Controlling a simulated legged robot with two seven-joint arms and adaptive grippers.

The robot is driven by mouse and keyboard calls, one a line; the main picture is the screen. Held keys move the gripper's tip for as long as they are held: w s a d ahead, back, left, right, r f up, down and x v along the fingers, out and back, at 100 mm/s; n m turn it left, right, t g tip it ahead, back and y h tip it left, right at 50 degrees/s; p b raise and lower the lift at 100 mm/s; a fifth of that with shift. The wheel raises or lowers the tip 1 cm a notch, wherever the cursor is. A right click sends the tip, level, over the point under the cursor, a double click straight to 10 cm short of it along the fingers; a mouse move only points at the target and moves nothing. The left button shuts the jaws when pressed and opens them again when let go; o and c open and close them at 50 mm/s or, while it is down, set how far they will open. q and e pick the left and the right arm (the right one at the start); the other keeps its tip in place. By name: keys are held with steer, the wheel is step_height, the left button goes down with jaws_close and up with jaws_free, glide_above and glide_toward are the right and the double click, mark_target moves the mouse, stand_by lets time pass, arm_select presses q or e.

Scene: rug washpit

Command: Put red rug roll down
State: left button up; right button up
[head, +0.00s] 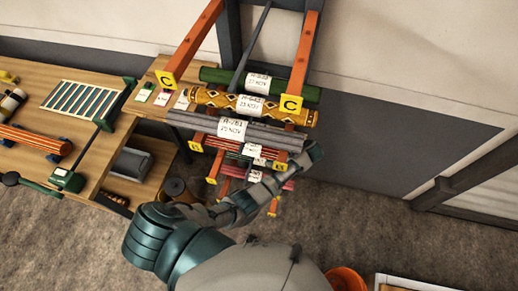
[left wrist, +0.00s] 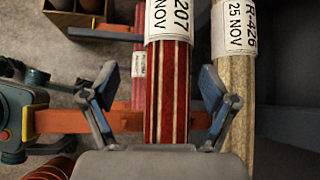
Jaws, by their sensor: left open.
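The red rug roll, red with cream stripes, lies on the rack below the grey roll in the head view (head: 235,147). In the left wrist view the roll (left wrist: 168,85), with a white label ending in 207, lies across an orange rack arm (left wrist: 65,120). My left gripper (left wrist: 159,80) is open, with one finger on each side of the roll's near end; I cannot tell whether they touch it. In the head view my left gripper (head: 308,157) is at the right end of the rack. My right gripper is not in view.
A cream roll (left wrist: 236,70) lies close to the right finger. Above the red roll are grey (head: 270,136), yellow patterned (head: 208,97) and green (head: 222,75) rolls. A wooden workbench (head: 85,75) stands at left. An orange bucket (head: 345,279) is at the bottom.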

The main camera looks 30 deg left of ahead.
arm_select(q)
steer(key=d, duration=0.6)
steer(key=shift+d+b, duration=0.4)
